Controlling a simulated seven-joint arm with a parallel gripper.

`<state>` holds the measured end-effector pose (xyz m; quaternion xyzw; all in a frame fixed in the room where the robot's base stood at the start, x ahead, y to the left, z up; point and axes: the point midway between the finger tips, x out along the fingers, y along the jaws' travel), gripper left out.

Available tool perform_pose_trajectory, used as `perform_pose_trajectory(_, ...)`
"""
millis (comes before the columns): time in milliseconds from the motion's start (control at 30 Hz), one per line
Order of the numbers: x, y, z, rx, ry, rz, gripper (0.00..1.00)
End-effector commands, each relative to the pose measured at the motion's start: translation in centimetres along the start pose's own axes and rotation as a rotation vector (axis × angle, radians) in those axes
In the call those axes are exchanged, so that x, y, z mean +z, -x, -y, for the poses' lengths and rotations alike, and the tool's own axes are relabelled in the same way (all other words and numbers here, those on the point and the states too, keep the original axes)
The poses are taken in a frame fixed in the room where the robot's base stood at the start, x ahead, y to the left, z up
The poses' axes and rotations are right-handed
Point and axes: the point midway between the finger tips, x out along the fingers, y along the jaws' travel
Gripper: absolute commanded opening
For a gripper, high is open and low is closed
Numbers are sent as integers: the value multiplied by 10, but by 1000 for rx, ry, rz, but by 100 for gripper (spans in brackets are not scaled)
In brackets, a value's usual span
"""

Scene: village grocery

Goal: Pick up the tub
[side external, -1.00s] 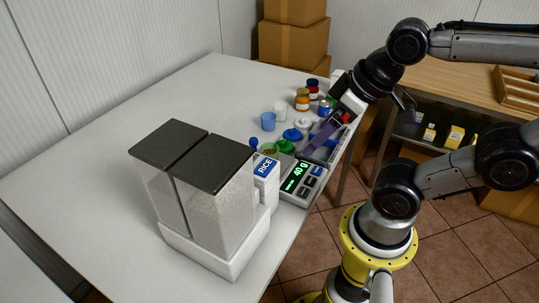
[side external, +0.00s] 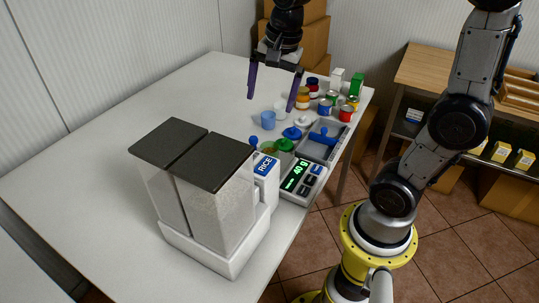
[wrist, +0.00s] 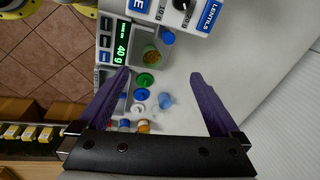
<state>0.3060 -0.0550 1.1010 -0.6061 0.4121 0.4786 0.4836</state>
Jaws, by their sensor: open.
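Several small tubs are in view, and I cannot tell which one the task means. An empty blue tub (side external: 268,121) stands on the white table, with a whitish tub (side external: 280,110) just behind it. In the wrist view the blue tub (wrist: 165,100) lies between my fingers' lines, beyond the lids. My gripper (side external: 270,103) is open and empty, pointing down above the table, apart from everything. Its purple fingers (wrist: 160,73) are wide apart in the wrist view.
Green (side external: 284,145), blue (side external: 292,133) and white (side external: 303,122) lids lie near the tubs. A grey tray (side external: 318,148) holds a blue scoop. Jars and cans (side external: 325,106) stand behind. A tall rice dispenser (side external: 215,210) stands in front. The table's left is clear.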

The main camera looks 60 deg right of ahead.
Motion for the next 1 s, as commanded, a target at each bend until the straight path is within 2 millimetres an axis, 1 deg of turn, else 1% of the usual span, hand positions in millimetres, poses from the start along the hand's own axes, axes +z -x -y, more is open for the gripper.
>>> perform_pose_trajectory(33, -12, -16, 7, 45, -65, 11, 99)
perform_pose_trajectory(100, -26, -35, 14, 92, -126, 22, 99)
perform_pose_trajectory(200, -40, -58, 16, 145, -158, 38, 99)
perform_pose_trajectory(300, -47, -74, 12, 185, -179, 51, 99)
perform_pose_trajectory(467, -50, -88, 6, 205, -193, 58, 99)
perform_pose_trajectory(800, -45, -146, -6, 204, -190, 58, 99)
perform_pose_trajectory(900, -44, -157, -8, 204, -190, 58, 99)
perform_pose_trajectory(1000, -44, -162, -8, 201, -190, 57, 99)
